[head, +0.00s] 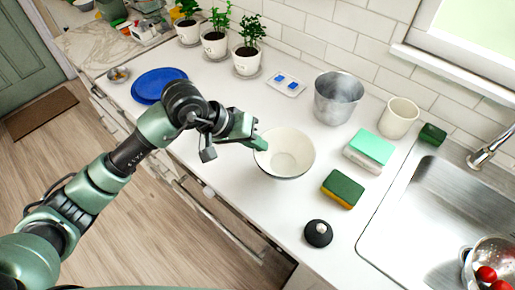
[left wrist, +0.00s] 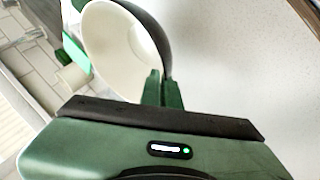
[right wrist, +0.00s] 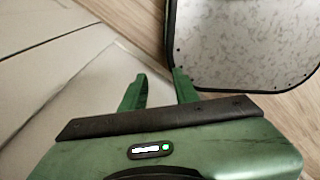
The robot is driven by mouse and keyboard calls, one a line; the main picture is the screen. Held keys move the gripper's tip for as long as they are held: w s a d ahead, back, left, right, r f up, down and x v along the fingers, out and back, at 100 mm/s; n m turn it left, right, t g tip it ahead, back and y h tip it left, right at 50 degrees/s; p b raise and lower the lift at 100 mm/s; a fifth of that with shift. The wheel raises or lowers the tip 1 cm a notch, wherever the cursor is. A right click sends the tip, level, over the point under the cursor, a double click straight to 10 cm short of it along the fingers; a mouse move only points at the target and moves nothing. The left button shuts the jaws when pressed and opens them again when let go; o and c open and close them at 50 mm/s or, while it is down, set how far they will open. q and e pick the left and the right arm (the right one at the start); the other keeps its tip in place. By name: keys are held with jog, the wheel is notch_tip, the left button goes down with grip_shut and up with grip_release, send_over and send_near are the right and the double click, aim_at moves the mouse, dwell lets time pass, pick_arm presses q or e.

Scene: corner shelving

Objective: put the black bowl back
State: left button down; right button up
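The bowl (head: 287,152) has a white inside, and the left wrist view shows a dark outside (left wrist: 150,28). It is at the front of the white counter in the head view; whether it touches the counter is hard to tell. My left gripper (head: 256,142) is at its left rim. In the left wrist view the fingers (left wrist: 162,88) are close together with the rim between them, shut on it. My right gripper (right wrist: 158,92) is open and empty in the right wrist view, above the floor; it is not seen in the head view.
A blue plate (head: 159,85) lies left. Potted plants (head: 214,43), a metal pot (head: 338,98) and a cream cup (head: 398,118) stand behind. A sponge (head: 343,189), a green-and-white block (head: 370,150) and a black lid-like disc (head: 318,233) are near the sink (head: 440,215).

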pick_arm(q)
notch_tip(320, 180, down, 2)
jog(key=shift+f+p, duration=0.25)
jog(key=shift+p, duration=0.05)
jog(key=shift+f, duration=0.4)
jog(key=c, duration=2.1)
grip_release()
jog(key=shift+f, duration=0.2)
jog(key=o, duration=0.5)
jog(key=shift+c, duration=0.2)
jog(key=shift+r, duration=0.1)
